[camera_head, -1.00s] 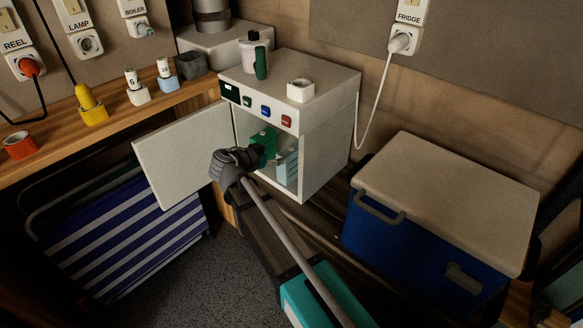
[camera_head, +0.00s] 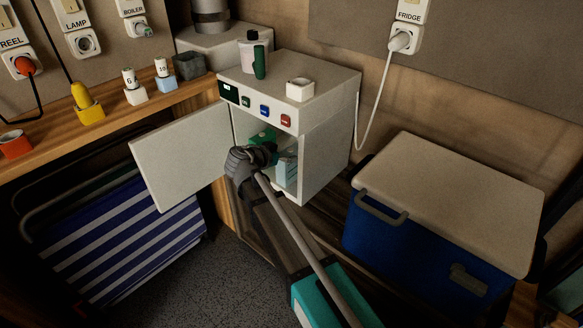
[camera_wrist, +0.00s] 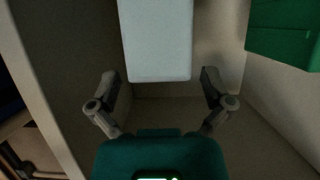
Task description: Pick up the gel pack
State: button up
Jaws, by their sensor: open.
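A pale, whitish-blue block, which looks like the gel pack, is inside the small open fridge (camera_head: 319,127). In the wrist view the block (camera_wrist: 157,40) lies ahead, lined up between my two fingers. My gripper (camera_wrist: 160,85) is open, with one finger on each side and a visible gap to each side of the block. In the head view a pale blue item (camera_head: 287,172) shows low in the fridge, partly hidden by my wrist. A green box (camera_wrist: 285,32) is at the upper right of the wrist view; green also shows in the fridge opening (camera_head: 264,137).
The fridge door (camera_head: 182,158) stands open to the left, close to my arm. The fridge walls surround my gripper. A blue cooler (camera_head: 425,240) with a beige lid stands to the right. A bottle (camera_head: 252,52) and a white ring-shaped item (camera_head: 300,90) sit on the fridge top.

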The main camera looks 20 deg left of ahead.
aim_at(289, 152)
jog(key=shift+b+x, duration=0.4)
jog(key=shift+x, duration=1.2)
grip_shut()
